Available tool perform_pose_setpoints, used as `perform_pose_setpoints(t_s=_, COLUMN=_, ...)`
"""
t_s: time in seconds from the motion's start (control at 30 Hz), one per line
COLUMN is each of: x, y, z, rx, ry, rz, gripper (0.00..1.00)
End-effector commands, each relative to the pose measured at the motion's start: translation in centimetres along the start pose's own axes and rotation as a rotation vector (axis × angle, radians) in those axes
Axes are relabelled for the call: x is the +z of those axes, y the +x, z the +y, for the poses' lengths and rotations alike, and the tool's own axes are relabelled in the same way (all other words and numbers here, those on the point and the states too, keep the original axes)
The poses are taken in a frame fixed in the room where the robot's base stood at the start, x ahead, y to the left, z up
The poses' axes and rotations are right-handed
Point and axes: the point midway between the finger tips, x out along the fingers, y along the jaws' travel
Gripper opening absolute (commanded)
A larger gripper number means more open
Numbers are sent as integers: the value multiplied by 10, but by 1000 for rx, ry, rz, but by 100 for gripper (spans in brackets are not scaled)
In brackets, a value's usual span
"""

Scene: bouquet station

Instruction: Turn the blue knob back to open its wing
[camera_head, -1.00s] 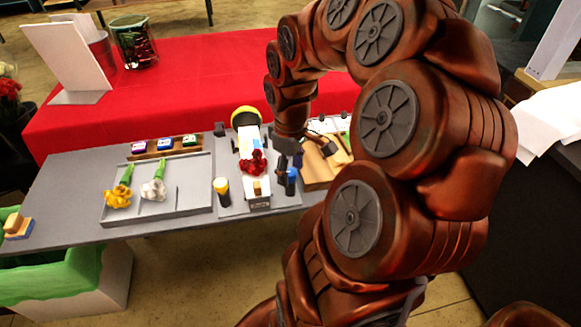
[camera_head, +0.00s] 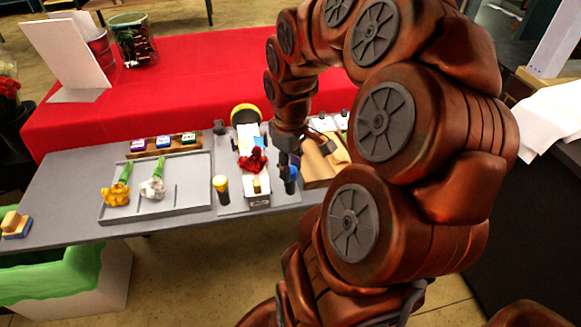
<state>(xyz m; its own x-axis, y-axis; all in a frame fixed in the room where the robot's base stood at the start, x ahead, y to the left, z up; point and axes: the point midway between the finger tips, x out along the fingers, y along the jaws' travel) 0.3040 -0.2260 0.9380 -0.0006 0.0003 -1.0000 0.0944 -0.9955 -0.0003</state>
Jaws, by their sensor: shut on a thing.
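The blue knob (camera_head: 291,184) stands on the right side of the grey station plate, upright on a dark post. My gripper (camera_head: 289,168) points down over the knob and is shut on its top, hiding part of it. Left of it, the white bouquet holder (camera_head: 257,186) carries a red flower (camera_head: 253,160). The yellow-topped knob (camera_head: 221,184) stands on the holder's left side. The wing is too small and partly covered to tell how far it is open.
A grey tray (camera_head: 190,208) at left holds a yellow flower (camera_head: 116,195) and a white flower (camera_head: 152,188). A wooden board (camera_head: 318,168) lies close on the right of my gripper. A yellow-rimmed round thing (camera_head: 245,108) stands behind the holder.

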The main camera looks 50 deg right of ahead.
Motion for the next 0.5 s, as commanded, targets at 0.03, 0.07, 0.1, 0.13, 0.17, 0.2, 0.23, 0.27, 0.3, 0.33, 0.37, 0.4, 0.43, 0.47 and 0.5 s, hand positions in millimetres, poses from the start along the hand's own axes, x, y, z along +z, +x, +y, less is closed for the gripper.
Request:
perform_pose_setpoints(t_s=0.03, x=1, y=4, z=0, rx=1, ry=24, rz=-2, gripper=0)
perform_pose_setpoints(t_s=0.07, x=1, y=4, z=0, rx=1, ry=44, rz=-2, gripper=0)
perform_pose_setpoints(t_s=0.1, x=0, y=4, z=0, rx=1, ry=71, rz=-1, gripper=0)
perform_pose_setpoints(t_s=0.13, x=0, y=4, z=0, rx=2, ry=94, rz=0, gripper=0)
perform_pose_setpoints(t_s=0.17, x=0, y=4, z=1, rx=2, ry=118, rz=1, gripper=0)
perform_pose_setpoints(t_s=0.2, x=0, y=5, z=1, rx=2, ry=152, rz=3, gripper=0)
perform_pose_setpoints(t_s=0.23, x=0, y=5, z=1, rx=3, ry=178, rz=3, gripper=0)
perform_pose_setpoints(t_s=0.27, x=-1, y=5, z=1, rx=3, ry=206, rz=3, gripper=0)
perform_pose_setpoints(t_s=0.3, x=0, y=5, z=1, rx=4, ry=243, rz=2, gripper=0)
perform_pose_setpoints(t_s=0.33, x=0, y=5, z=1, rx=2, ry=271, rz=2, gripper=0)
perform_pose_setpoints(t_s=0.37, x=0, y=5, z=0, rx=1, ry=300, rz=1, gripper=0)
perform_pose_setpoints(t_s=0.4, x=0, y=6, z=0, rx=1, ry=338, rz=-1, gripper=0)
perform_pose_setpoints(t_s=0.43, x=0, y=6, z=0, rx=0, ry=367, rz=-1, gripper=0)
perform_pose_setpoints(t_s=0.47, x=1, y=5, z=0, rx=1, ry=395, rz=-2, gripper=0)
perform_pose_setpoints(t_s=0.5, x=0, y=5, z=0, rx=1, ry=434, rz=-1, gripper=0)
